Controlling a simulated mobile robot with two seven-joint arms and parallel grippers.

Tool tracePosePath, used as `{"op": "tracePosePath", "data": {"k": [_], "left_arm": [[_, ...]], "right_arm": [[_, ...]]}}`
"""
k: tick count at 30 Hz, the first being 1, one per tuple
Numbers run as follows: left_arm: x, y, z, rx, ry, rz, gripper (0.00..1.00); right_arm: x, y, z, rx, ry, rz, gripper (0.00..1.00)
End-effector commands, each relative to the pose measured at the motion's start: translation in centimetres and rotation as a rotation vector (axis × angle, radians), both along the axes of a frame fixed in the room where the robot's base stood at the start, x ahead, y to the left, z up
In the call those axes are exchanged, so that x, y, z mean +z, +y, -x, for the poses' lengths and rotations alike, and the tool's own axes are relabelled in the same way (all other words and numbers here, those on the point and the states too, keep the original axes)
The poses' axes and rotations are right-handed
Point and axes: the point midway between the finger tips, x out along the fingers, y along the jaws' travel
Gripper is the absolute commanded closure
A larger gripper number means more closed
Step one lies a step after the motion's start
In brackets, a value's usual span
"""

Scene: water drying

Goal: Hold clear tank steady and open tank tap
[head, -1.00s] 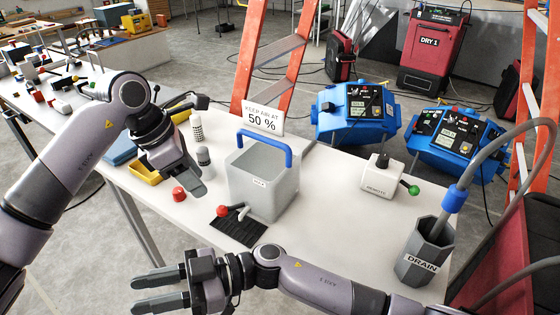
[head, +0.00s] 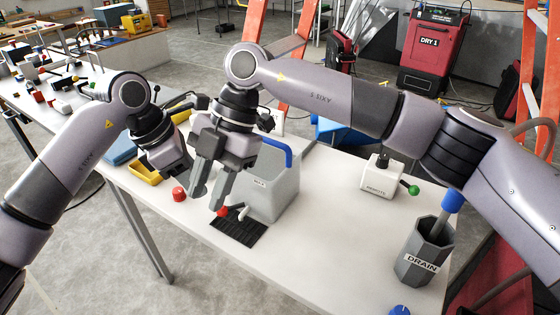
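The clear tank (head: 275,192) with a blue handle stands upright on the white table, partly hidden behind my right arm. Its tap has a red knob (head: 223,211) and a small white outlet (head: 241,212) at the tank's lower left. My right gripper (head: 207,197) points down with its fingers apart, one fingertip close to the red knob; I cannot tell whether they touch. My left gripper (head: 186,172) is left of the tank and partly covered by the right one, so its fingers are not clear.
A black mat (head: 238,236) lies below the tap. A red cap (head: 179,194) sits left of it. The front middle of the table is bare.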

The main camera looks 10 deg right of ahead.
Motion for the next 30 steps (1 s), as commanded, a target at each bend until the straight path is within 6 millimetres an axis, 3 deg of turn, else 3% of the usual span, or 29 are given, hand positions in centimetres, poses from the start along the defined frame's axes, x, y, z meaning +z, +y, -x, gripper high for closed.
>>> {"op": "tracePosePath", "data": {"k": [3,6,12,20,30], "left_arm": [[0.0,0.0,0.0,0.0,0.0,0.0,0.57],[0.0,0.0,0.0,0.0,0.0,0.0,0.57],[0.0,0.0,0.0,0.0,0.0,0.0,0.57],[0.0,0.0,0.0,0.0,0.0,0.0,0.57],[0.0,0.0,0.0,0.0,0.0,0.0,0.57]], "right_arm": [[-2.3,-4.9,-3.7,-0.043,-0.111,0.193,0.67],[-3.2,-8.4,-5.8,-0.068,-0.174,0.316,0.67],[-3.7,-12.4,-7.9,-0.094,-0.235,0.45,0.67],[-4.7,-13.1,-8.2,-0.096,-0.243,0.471,0.67],[-9.4,-13.0,-8.2,-0.096,-0.241,0.469,0.67]]}}
